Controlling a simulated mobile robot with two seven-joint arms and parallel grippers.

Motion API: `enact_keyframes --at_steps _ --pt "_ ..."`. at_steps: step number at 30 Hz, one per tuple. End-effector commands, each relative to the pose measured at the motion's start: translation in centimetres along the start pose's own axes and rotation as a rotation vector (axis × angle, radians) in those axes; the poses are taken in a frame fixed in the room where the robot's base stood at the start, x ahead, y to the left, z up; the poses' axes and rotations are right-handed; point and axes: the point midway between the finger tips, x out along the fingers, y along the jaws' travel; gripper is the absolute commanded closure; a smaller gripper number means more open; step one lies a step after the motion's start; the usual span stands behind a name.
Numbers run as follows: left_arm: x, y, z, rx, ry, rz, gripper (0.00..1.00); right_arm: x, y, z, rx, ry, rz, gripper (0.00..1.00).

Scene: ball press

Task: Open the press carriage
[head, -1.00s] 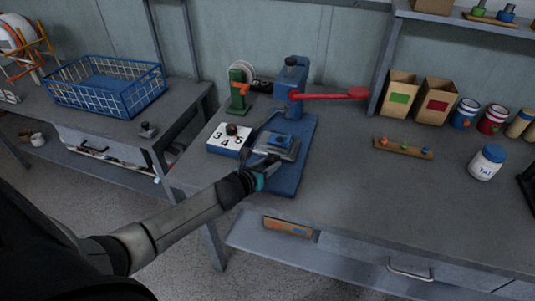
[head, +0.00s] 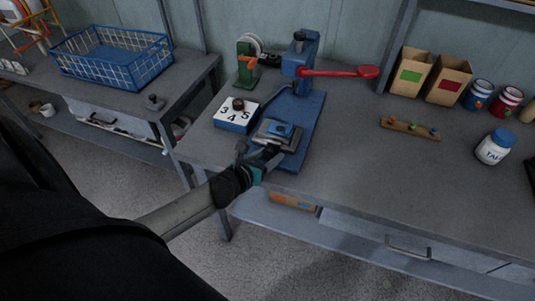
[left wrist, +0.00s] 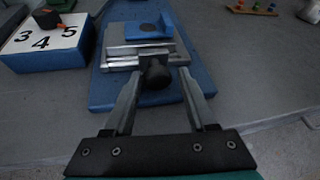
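The blue press (head: 301,55) stands at the back of the bench with its red lever (head: 340,72) out to the right. Its grey metal carriage (head: 274,142), with a blue block (head: 284,129) on top, sits near the front end of the blue base (head: 312,118), clear of the press head. The carriage also shows in the left wrist view (left wrist: 122,52). My left gripper (head: 264,164) is at the carriage's front. In the left wrist view, its two fingers (left wrist: 160,78) close around the black knob (left wrist: 156,74). My right gripper is not in view.
A blue box with numbers (head: 236,117) stands left of the base. A green stand with a reel (head: 247,64) is behind it. Cartons (head: 410,74), cans and a white jar (head: 493,147) stand to the right. The bench between is mostly clear.

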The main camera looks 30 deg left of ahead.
Motion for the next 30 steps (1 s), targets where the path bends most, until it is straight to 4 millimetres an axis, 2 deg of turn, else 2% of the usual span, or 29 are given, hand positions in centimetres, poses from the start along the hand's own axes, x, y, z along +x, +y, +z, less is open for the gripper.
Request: enact_keyframes --at_steps 1,3,14,17,30 --pt "0.0 0.1 0.1 0.0 -0.001 0.001 0.36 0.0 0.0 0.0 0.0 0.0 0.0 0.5" --pt "0.0 0.1 0.1 0.0 -0.001 0.003 0.3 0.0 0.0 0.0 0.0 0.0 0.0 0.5" --pt "-0.5 0.2 0.1 0.001 -0.001 0.005 0.3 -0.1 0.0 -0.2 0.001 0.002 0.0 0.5" --pt "-1.6 0.2 0.1 0.001 0.0 0.005 0.3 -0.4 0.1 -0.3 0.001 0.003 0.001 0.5" --pt "-8.5 0.2 0.1 0.0 0.002 0.005 0.3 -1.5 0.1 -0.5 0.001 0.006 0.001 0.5"
